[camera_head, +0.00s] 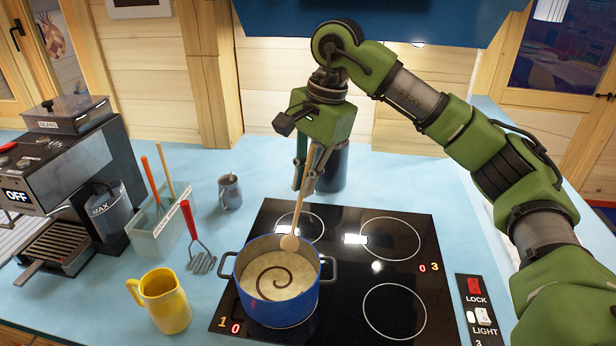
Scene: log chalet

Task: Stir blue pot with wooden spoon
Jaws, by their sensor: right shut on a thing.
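The blue pot (278,306) stands on the front left ring of the black cooktop. It holds a pale cream content with a dark brown spiral on top. The wooden spoon (299,210) is tilted, with its handle up in my right gripper (307,178) and its rounded head down at the pot's back rim. I cannot tell whether the head is inside the pot or just above the rim. My right gripper points down above the back of the cooktop and is shut on the spoon's handle. My left gripper is not in view.
A yellow jug (166,303) and a masher with a red handle (202,262) are left of the pot. A utensil box (160,232), a grey mug (230,192) and a coffee machine (65,170) stand further left. A dark canister (333,168) is behind the gripper. The right cooktop rings (394,312) are empty.

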